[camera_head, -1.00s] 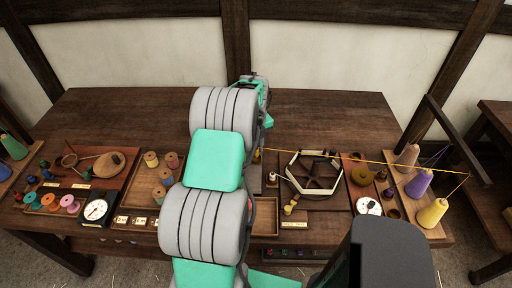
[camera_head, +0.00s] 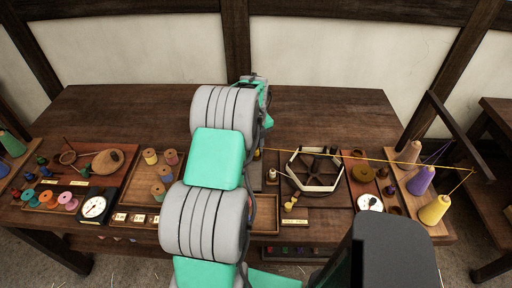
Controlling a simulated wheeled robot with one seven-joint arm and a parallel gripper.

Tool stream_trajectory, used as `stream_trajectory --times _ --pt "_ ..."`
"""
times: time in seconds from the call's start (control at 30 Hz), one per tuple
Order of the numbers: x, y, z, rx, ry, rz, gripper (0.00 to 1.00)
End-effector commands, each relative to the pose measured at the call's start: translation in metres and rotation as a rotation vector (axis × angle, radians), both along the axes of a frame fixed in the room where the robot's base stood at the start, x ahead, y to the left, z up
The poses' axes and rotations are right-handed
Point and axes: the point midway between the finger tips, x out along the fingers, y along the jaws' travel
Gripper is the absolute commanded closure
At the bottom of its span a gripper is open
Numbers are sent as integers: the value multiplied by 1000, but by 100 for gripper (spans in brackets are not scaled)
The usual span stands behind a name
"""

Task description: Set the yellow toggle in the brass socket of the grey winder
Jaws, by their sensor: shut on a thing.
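My gripper is hidden behind my own grey and teal arm, which reaches forward over the table; neither its fingers nor anything held can be made out. A winder (camera_head: 289,168) with a cream six-sided rim and dark spokes stands right of my arm. A strip of grey surface (camera_head: 257,178) shows beside my forearm; I cannot tell whether it belongs to the grey winder. The brass socket cannot be made out. A small yellow piece (camera_head: 257,154) shows at my arm's right edge, too small to identify. A yellow strand (camera_head: 385,161) runs from there to the right, above the winder.
A yellow cone (camera_head: 434,210), a purple cone (camera_head: 421,180) and a tan cone (camera_head: 408,153) stand at the right. Small yellow knobs (camera_head: 289,206) lie in front of the winder. A spool tray (camera_head: 136,196) and a dial (camera_head: 95,208) are at the left. The table's back (camera_head: 330,115) is clear.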

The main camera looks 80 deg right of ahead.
Motion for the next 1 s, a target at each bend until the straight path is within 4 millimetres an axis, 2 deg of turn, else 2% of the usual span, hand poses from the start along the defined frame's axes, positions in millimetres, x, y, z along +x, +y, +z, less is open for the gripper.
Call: stream_trajectory --times 0.17,0.2,0.5,0.67,0.9,1.0 --pt "0 0 -1 0 0 0 100" --pt "0 0 -1 0 0 0 79" --pt "0 0 -1 0 0 0 54" --pt "0 0 -1 0 0 0 54" --pt "0 0 -1 0 0 0 36" --pt "0 0 -1 0 0 0 36"
